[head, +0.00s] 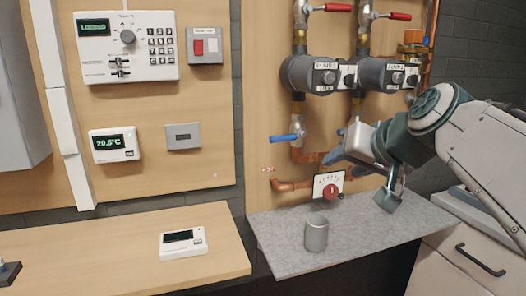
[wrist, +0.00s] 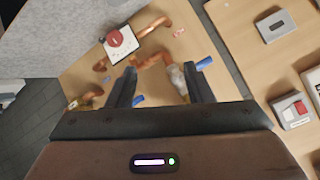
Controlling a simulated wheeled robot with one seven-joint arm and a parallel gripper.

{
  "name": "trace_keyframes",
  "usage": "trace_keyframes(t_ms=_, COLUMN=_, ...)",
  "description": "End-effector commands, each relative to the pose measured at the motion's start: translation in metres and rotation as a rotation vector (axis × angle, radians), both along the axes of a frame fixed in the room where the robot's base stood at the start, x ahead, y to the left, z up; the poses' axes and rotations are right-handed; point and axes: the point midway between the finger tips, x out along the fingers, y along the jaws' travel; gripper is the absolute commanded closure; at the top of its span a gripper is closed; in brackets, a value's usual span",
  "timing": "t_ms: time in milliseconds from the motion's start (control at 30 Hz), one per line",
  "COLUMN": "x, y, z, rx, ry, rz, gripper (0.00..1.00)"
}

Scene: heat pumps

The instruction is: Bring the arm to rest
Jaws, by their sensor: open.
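My arm reaches in from the right in the head view. My gripper (head: 340,154) is in front of the pipework on the wooden panel, above the grey shelf (head: 380,222). In the wrist view my gripper (wrist: 158,78) has its two dark fingers apart, with nothing held between them. Pipework and a blue valve handle (wrist: 204,63) show beyond the fingers. In the head view the fingertips are partly hard to make out.
Close by are a blue-handled valve (head: 286,137), a red dial (head: 330,190) and two pumps (head: 312,74). A grey metal cup (head: 316,233) stands on the shelf below. A white device (head: 183,243) lies on the wooden bench (head: 110,245). Drawers (head: 465,255) stand at right.

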Motion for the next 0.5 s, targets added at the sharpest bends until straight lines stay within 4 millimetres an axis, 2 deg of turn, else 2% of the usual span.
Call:
trace_keyframes(t_ms=33, x=-0.008, y=0.005, z=-0.001, rx=-0.025, ry=0.065, rz=0.008, gripper=0.53)
trace_keyframes(t_ms=200, x=-0.042, y=0.014, z=-0.048, rx=-0.127, ry=0.265, rz=0.027, gripper=0.53)
trace_keyframes(t_ms=400, x=-0.096, y=0.015, z=-0.092, rx=-0.263, ry=0.475, rz=0.058, gripper=0.53)
trace_keyframes(t_ms=500, x=-0.120, y=0.013, z=-0.108, rx=-0.323, ry=0.551, rz=0.071, gripper=0.53)
